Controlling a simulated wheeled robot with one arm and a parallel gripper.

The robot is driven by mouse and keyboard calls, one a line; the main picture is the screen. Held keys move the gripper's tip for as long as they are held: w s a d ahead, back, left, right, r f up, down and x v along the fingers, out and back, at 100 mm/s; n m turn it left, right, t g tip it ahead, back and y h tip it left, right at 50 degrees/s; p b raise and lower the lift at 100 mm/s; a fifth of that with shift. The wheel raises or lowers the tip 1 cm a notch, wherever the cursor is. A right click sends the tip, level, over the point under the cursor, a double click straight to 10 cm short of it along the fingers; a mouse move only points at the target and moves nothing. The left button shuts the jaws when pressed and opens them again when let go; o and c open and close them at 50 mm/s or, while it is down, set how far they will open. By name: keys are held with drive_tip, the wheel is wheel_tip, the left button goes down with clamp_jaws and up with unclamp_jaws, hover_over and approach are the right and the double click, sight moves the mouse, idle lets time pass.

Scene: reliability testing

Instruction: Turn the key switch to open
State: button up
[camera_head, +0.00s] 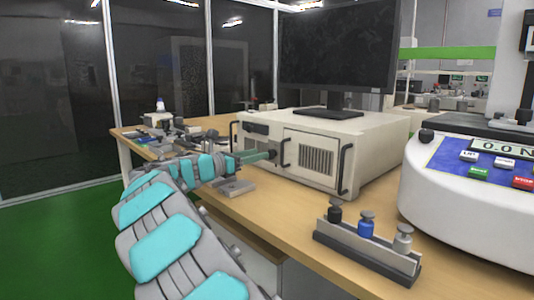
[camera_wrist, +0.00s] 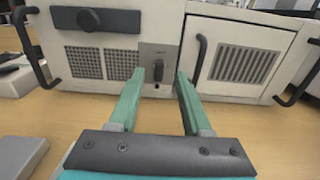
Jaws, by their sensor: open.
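The key switch (camera_wrist: 158,52) appears as a small grey plate with a short label on the front of a white cabinet (camera_wrist: 120,22) in the wrist view. In the head view my gripper (camera_head: 272,153) is close to the cabinet front (camera_head: 370,130), and the switch is hidden. I cannot tell whether a fingertip touches it.
A black door handle (camera_wrist: 194,65) is just right of my right finger. Another handle (camera_wrist: 30,45) and a dark panel with a knob (camera_wrist: 90,18) are to the left. In the head view a monitor (camera_head: 338,45) stands on the cabinet; a rack of weights (camera_head: 365,248) is at front right.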

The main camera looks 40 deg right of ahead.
sight(268, 151)
drive_tip(key=shift+w+d, duration=0.2)
drive_tip(key=shift+d, duration=1.85)
clamp_jaws()
